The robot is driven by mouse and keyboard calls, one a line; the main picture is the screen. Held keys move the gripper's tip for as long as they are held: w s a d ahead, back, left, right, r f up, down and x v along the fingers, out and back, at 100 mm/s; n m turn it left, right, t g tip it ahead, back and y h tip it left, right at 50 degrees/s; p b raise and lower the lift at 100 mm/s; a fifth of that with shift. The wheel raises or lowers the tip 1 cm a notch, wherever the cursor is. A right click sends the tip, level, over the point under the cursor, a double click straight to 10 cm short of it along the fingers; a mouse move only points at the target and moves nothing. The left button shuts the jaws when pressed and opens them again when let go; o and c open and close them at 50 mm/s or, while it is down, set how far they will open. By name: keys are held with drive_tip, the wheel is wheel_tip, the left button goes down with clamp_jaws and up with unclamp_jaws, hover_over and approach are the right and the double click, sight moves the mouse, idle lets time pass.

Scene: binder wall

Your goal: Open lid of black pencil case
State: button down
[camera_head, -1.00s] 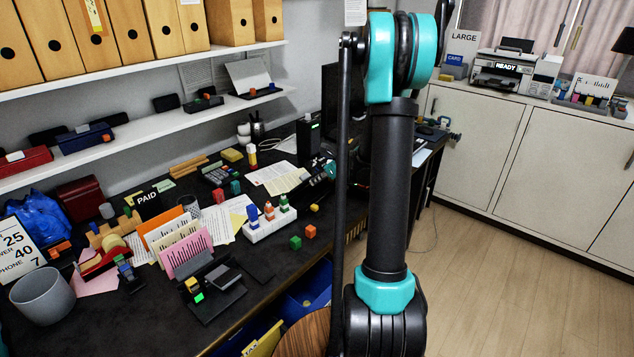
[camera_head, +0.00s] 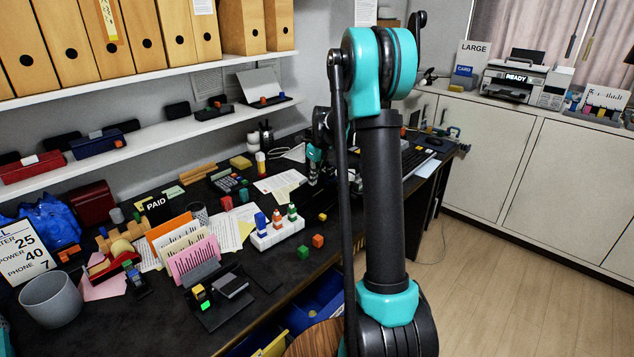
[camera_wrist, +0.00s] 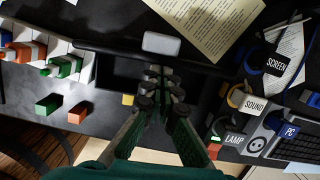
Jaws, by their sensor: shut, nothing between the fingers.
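A black, case-like thing (camera_wrist: 105,70) lies on the dark desk in the wrist view, with a white block (camera_wrist: 161,43) at its far edge. It looks like the black pencil case, but dark on dark I cannot tell its outline or how its lid stands. My gripper (camera_wrist: 162,75) is shut and empty, its tips over or beside the dark thing; I cannot tell whether they touch. In the head view my gripper (camera_head: 315,165) is low over the desk, partly behind my arm, which hides the case there.
A white holder (camera_head: 275,236) with coloured pieces stands to the left, with green (camera_head: 303,252) and orange (camera_head: 318,241) blocks near it. A printed sheet (camera_wrist: 210,22) lies beyond the case. Labelled chargers and cables (camera_wrist: 255,105) are on the right. A shelf (camera_head: 150,130) holds other cases.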

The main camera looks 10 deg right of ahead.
drive_tip(key=shift+w+a, duration=0.25)
drive_tip(key=shift+w, duration=0.05)
drive_tip(key=shift+r, duration=0.1)
idle(0.5)
